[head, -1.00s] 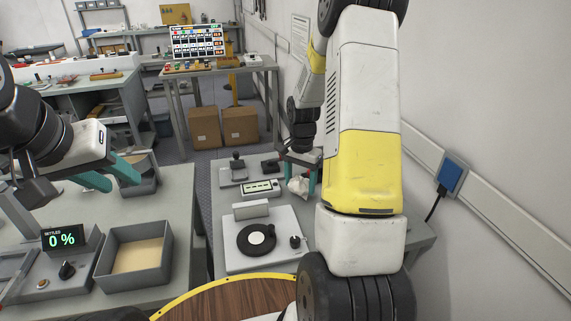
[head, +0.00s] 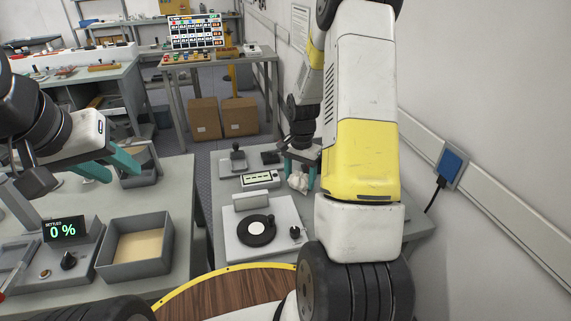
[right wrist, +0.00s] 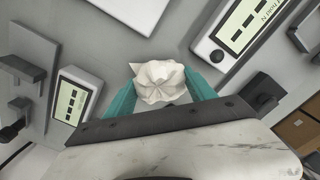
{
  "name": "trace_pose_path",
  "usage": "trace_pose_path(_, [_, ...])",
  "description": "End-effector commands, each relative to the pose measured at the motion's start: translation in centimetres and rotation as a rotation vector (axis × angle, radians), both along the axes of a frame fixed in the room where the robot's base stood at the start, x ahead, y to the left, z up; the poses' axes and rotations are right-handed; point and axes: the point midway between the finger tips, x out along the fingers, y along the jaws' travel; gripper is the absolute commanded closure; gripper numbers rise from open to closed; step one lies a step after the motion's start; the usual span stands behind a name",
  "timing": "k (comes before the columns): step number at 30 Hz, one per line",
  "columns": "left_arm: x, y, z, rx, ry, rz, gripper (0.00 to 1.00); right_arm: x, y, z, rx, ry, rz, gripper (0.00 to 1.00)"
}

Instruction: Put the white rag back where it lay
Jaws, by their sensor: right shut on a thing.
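The white rag (right wrist: 158,82) is a crumpled bundle between the teal fingers of my right gripper (right wrist: 160,90). In the head view the rag (head: 298,181) shows below the right gripper (head: 301,172), over the right-hand grey table (head: 222,205). The right gripper is shut on it. I cannot tell whether the rag touches the table. My left gripper (head: 112,168) has its teal fingers apart and is over the left table, with nothing seen between them.
A white unit with a black disc (head: 257,231) stands in front of the rag. A white meter (head: 261,179) and a small grey stand (head: 236,160) are to its left. The wall is close on the right.

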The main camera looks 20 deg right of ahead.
Motion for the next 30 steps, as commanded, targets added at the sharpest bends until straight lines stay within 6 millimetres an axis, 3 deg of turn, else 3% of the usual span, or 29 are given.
trace_pose_path(11, [0.0,0.0,0.0,0.000,0.000,0.000,0.64,0.0,0.0,-0.8,0.001,0.002,0.000,0.80])
trace_pose_path(12, [0.0,0.0,0.0,0.000,0.000,0.000,0.64,0.0,0.0,-0.8,0.000,0.001,0.000,0.28])
trace_pose_path(15, [0.0,0.0,0.0,0.000,0.000,0.000,0.64,0.0,0.0,-0.8,0.000,0.001,0.000,0.11])
trace_pose_path(25, [0.0,0.0,0.0,0.000,0.000,0.000,0.64,0.0,0.0,-0.5,0.000,0.000,0.000,0.11])
trace_pose_path(30, [0.0,0.0,0.0,0.000,0.000,0.000,0.64,0.1,0.0,1.7,-0.001,-0.003,0.001,0.11])
